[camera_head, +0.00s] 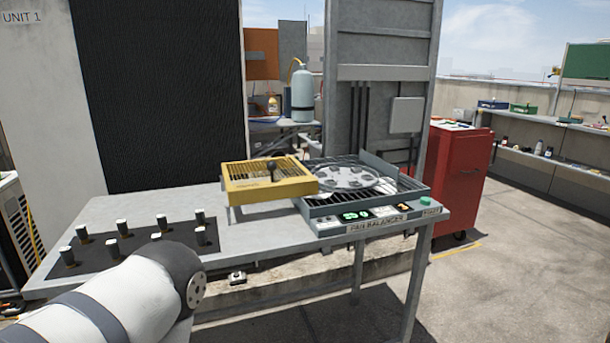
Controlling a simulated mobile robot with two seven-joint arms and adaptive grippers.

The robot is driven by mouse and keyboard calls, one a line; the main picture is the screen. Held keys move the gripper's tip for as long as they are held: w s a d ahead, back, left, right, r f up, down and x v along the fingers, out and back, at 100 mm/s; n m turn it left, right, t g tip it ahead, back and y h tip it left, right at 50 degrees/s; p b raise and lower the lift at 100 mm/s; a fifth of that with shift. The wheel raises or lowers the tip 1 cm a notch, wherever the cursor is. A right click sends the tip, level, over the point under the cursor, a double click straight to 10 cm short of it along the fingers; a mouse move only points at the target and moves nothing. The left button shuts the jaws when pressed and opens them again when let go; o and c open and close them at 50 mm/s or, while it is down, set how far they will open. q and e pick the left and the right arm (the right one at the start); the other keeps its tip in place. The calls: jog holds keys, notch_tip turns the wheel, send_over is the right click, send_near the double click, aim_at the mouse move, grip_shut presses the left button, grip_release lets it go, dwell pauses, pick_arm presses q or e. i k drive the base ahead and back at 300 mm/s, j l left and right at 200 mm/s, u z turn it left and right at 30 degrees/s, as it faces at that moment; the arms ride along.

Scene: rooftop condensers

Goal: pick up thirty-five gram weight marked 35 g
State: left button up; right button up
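Several small dark weights with pale tops stand upright in two rows on a dark mat (185,238) at the left of the grey table. One weight (200,216) is at the back right of the rows and another (67,256) at the front left. Their markings are too small to read, so I cannot tell which is the 35 g one. A link of my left arm comes in from the lower left, in front of the mat, and may hide part of it. Neither my left nor my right gripper is in view.
A pan balancer (376,226) with a round plate (345,177) stands at the table's right end, beside a yellow slatted stand (270,190). Bare grey tabletop (255,235) lies between mat and balancer. A red cabinet (458,180) stands behind right, with open floor in front.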

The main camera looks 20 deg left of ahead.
aim_at(161, 219)
jog(key=u, duration=1.35)
jog(key=i+j+z, duration=0.35)
jog(key=j+z, duration=0.15)
jog(key=j, duration=0.25)
